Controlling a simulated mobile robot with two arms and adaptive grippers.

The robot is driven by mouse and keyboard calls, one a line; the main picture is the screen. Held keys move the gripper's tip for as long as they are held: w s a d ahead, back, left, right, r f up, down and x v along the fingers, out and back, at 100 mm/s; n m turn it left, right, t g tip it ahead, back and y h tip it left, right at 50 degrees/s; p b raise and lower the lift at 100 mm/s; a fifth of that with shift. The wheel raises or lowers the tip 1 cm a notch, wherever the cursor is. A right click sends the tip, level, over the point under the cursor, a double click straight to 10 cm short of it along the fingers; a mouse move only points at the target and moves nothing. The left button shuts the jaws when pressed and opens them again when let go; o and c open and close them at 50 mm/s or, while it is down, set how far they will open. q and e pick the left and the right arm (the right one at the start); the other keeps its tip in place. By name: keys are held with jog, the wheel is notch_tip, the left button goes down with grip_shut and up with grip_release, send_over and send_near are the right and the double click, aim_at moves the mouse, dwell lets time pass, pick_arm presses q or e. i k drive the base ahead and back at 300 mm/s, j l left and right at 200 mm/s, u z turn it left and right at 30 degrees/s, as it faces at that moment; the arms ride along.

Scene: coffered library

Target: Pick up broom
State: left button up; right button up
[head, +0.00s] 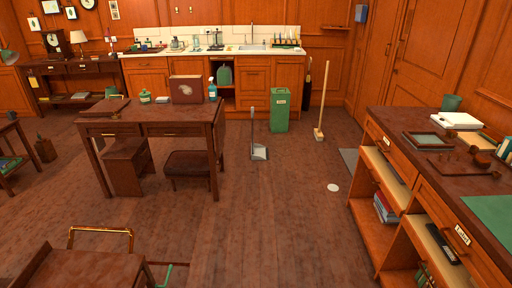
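A broom (323,100) with a long pale wooden handle stands nearly upright on the floor at the back, right of centre. Its handle tilts slightly and its light-coloured head rests on the floor. It stands just right of a green bin, near the wood-panelled wall. A long-handled dustpan (259,152) with a grey pan stands on the floor left of the bin. Neither of my grippers shows in the head view.
The green bin (280,110) stands before the counter (150,60). A dark table (190,129) is at left, an open-shelved desk (400,122) at right, and a trolley (85,270) at bottom left. A white disc (333,187) lies on the floor.

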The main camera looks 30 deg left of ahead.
aim_at(319, 135)
jog(key=u, duration=0.45)
jog(key=i+u, duration=0.3)
jog(key=i, duration=0.6)
jog(key=i+l+u, duration=0.25)
jog(key=i, duration=0.6)
jog(key=i+z, duration=0.15)
jog(key=i, duration=0.7)
jog(key=i+z, duration=0.15)
jog(key=i, duration=0.7)
jog(key=i+j+z, duration=0.1)
jog(key=i+j, duration=0.15)
jog(key=i, duration=0.6)
